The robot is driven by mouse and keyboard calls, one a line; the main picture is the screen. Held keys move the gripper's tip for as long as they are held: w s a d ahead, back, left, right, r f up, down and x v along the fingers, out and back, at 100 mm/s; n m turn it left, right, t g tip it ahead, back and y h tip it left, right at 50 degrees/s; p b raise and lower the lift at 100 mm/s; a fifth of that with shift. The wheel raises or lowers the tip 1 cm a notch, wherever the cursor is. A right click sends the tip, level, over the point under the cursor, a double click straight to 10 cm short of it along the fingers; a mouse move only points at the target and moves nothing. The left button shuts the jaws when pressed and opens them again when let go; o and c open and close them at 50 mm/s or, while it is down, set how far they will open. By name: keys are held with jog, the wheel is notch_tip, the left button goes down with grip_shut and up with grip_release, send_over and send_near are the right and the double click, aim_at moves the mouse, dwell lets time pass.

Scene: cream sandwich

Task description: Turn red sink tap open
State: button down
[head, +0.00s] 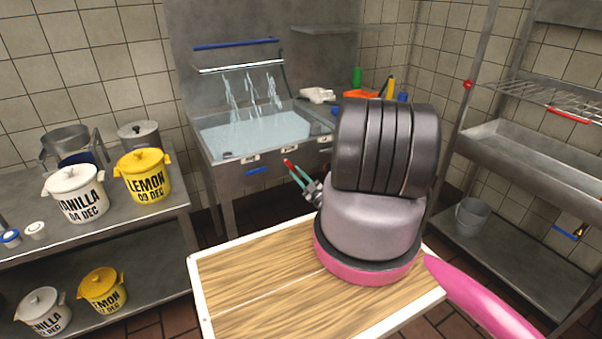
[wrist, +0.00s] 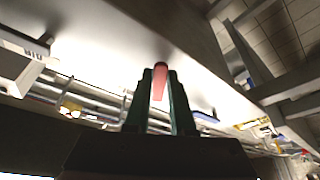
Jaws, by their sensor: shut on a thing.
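The red sink tap (head: 287,162) is a small red handle at the front edge of the metal sink (head: 215,160), right of a blue handle (head: 257,170). My gripper (head: 294,171), with thin green fingers, reaches up to it from the lower right. In the wrist view, the red tap (wrist: 161,72) sits between the two fingertips of my gripper (wrist: 161,80), which are shut on it. Water (head: 252,90) falls in several streams from the bar above the sink, and water stands in the basin.
Pipes (wrist: 95,98) run under the sink in the wrist view. A steel table with labelled pots, such as the yellow lemon pot (head: 143,178), stands left. A steel shelf unit (head: 520,150) with a grey bucket (head: 471,216) stands right. Small items (head: 360,93) lie right of the basin.

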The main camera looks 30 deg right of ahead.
jog(key=m, duration=0.1)
jog(key=a+m+h, duration=0.1)
jog(key=m, duration=0.1)
jog(key=f+m+t+h, duration=0.1)
jog(key=m, duration=0.1)
jog(key=shift+s+a, duration=0.15)
jog(key=shift+a, duration=0.25)
jog(key=shift+a+m+h, duration=0.4)
jog(key=shift+m+h, duration=0.2)
jog(key=shift+m, duration=0.5)
jog(key=shift+a+m+h, duration=0.35)
jog(key=shift+m+h, duration=0.25)
jog(key=shift+m, duration=0.5)
jog(key=c, duration=0.8)
grip_release()
jog(key=shift+o, duration=0.2)
send_near(285, 169)
jog(key=v, duration=0.5)
jog(key=shift+s+f, duration=0.1)
jog(key=shift+f, duration=0.25)
jog(key=shift+r, duration=0.1)
